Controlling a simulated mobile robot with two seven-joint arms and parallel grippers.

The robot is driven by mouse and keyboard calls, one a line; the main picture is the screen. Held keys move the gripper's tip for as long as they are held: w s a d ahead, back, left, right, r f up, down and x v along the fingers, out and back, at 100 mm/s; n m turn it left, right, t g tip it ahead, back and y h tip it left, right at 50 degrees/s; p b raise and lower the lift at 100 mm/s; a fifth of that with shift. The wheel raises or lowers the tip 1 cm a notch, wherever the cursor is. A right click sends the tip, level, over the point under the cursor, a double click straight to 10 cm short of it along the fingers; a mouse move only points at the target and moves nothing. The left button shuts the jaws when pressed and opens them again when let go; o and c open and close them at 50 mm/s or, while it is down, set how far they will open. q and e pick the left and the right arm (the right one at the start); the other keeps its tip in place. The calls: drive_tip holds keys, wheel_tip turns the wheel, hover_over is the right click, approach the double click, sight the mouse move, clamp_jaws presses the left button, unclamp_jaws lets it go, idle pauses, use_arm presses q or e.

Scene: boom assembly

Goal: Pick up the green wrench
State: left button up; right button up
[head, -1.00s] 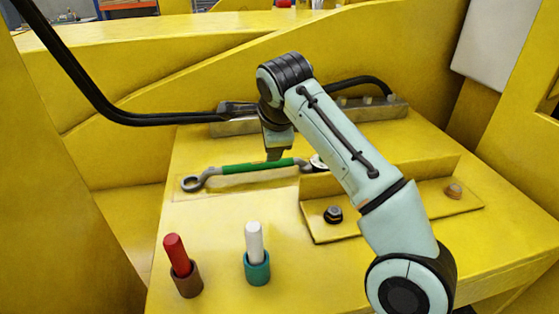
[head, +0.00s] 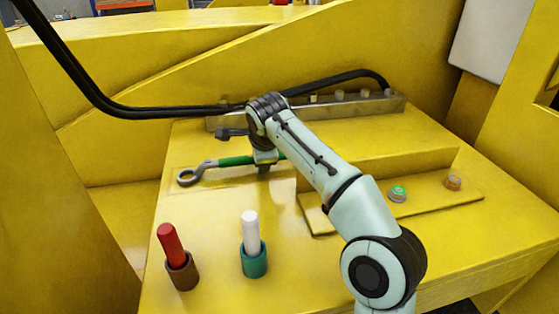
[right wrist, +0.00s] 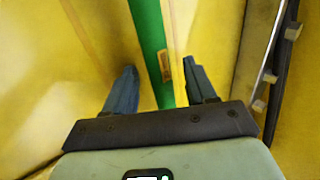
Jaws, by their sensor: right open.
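The wrench has a green handle (head: 236,161) and a grey ring end (head: 188,177). It lies on the yellow surface, with its right end hidden behind my right arm in the head view. My right gripper (head: 264,166) is at the right part of the handle. In the right wrist view the green handle (right wrist: 151,45) runs between the two open fingers of the gripper (right wrist: 160,78). The handle looks closer to the right finger. I cannot tell whether either finger touches it. My left gripper is not in view.
A red peg in a brown holder (head: 182,275) and a white peg in a teal holder (head: 254,263) stand in front. A yellow angle bracket (head: 430,198) with bolts lies to the right. A black cable (head: 140,112) and a metal bar (head: 385,106) run behind.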

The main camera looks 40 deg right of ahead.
clamp_jaws()
drive_tip(key=shift+r, duration=0.15)
drive_tip(key=shift+r, duration=0.1)
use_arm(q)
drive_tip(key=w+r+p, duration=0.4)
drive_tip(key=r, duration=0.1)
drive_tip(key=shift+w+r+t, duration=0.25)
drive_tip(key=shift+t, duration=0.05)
use_arm(e)
wheel_tip(320, 180, up, 10)
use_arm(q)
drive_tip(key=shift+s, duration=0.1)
